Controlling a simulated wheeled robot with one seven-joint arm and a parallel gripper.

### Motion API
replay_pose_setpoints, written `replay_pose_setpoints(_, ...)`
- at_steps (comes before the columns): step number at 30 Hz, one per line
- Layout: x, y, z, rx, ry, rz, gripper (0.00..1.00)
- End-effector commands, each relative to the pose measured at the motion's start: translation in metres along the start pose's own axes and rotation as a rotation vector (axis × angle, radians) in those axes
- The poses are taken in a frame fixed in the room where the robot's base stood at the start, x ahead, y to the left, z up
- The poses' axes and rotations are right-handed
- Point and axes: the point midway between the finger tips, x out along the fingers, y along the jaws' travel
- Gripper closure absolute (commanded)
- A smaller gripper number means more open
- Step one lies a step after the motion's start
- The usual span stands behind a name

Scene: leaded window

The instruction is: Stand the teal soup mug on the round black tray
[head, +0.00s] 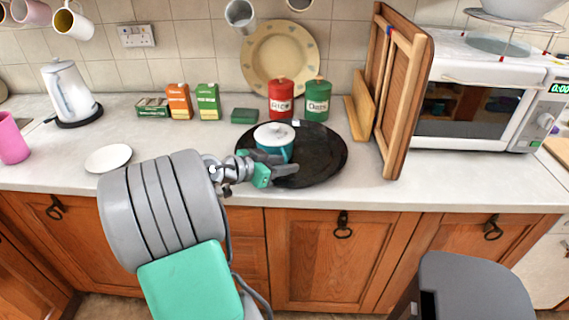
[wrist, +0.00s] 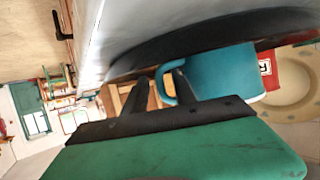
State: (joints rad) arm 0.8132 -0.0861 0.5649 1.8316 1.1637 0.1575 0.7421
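The teal soup mug (head: 275,149), with a white lid on top, stands upright on the left part of the round black tray (head: 322,158). In the wrist view the mug (wrist: 222,76) has its base against the dark tray (wrist: 150,52), with no clear gap. My gripper (head: 281,164) is at the mug's near side, low over the tray. In the wrist view the gripper's dark fingers (wrist: 160,80) are apart, with the mug's handle (wrist: 165,84) between them. A gap shows between the handle and the left finger.
Red (head: 281,99) and green (head: 317,101) canisters stand behind the tray. A wooden rack (head: 400,95) and a microwave (head: 480,105) are to the right. A white plate (head: 108,158) and a kettle (head: 69,92) are left. The tray's right part is clear.

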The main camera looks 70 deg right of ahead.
Motion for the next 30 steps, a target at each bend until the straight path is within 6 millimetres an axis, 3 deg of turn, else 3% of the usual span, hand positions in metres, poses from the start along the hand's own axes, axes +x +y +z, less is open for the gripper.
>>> replay_pose_setpoints(5, -0.015, -0.001, -0.002, -0.001, 0.001, -0.004, 0.68)
replay_pose_setpoints(12, -0.078, -0.002, -0.001, -0.001, 0.0, -0.008, 0.68)
replay_pose_setpoints(18, -0.114, -0.001, -0.002, -0.001, 0.0, -0.004, 0.68)
replay_pose_setpoints(30, -0.121, 0.0, -0.002, 0.0, 0.0, 0.0, 0.68)
